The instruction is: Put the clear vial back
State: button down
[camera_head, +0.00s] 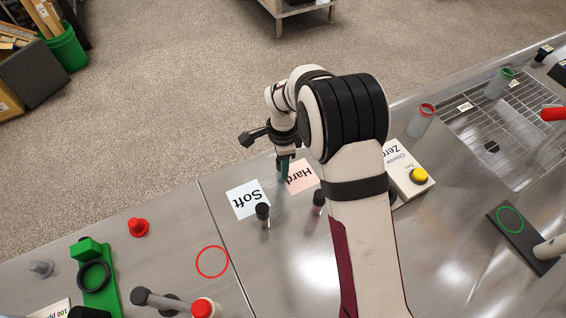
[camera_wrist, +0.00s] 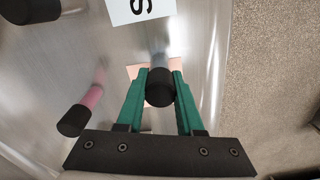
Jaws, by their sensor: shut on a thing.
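My gripper (camera_wrist: 160,76) has green fingers shut on a clear vial (camera_wrist: 158,60) with a black cap (camera_wrist: 160,90). In the head view my gripper (camera_head: 284,172) is at the left edge of the pink "Hard" card (camera_head: 304,177), and the held vial is hidden there. In the wrist view the pink card (camera_wrist: 136,72) shows behind the vial. I cannot tell whether the vial touches the surface. A pink vial (camera_head: 318,203) with a dark cap stands right of the cards; it also shows in the wrist view (camera_wrist: 92,98). Another black-capped vial (camera_head: 264,215) stands by the "Soft" card (camera_head: 244,203).
A red ring mark (camera_head: 212,262) and a green stand (camera_head: 97,285) are at left. A wire rack (camera_head: 500,125) with jars lies far right. The bench's far edge is close behind the cards.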

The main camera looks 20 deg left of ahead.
jog(key=c, duration=0.5)
grip_release()
jog(key=shift+f, duration=0.1)
jog(key=shift+c, duration=0.2)
notch_tip(320, 180, up, 11)
jog(key=shift+r, duration=0.7)
jog(key=s+d+r+n+y, duration=0.15)
jog(key=s+d+r, duration=0.25)
jog(key=s+d, duration=0.45)
jog(key=s+d+r+n, duration=0.3)
jog(key=s+d+r, duration=0.1)
jog(key=s+d, duration=0.45)
jog(key=s+d+f+n, duration=0.2)
jog(key=s+d, duration=0.1)
jog(key=s, duration=0.6)
jog(key=shift+f, duration=0.3)
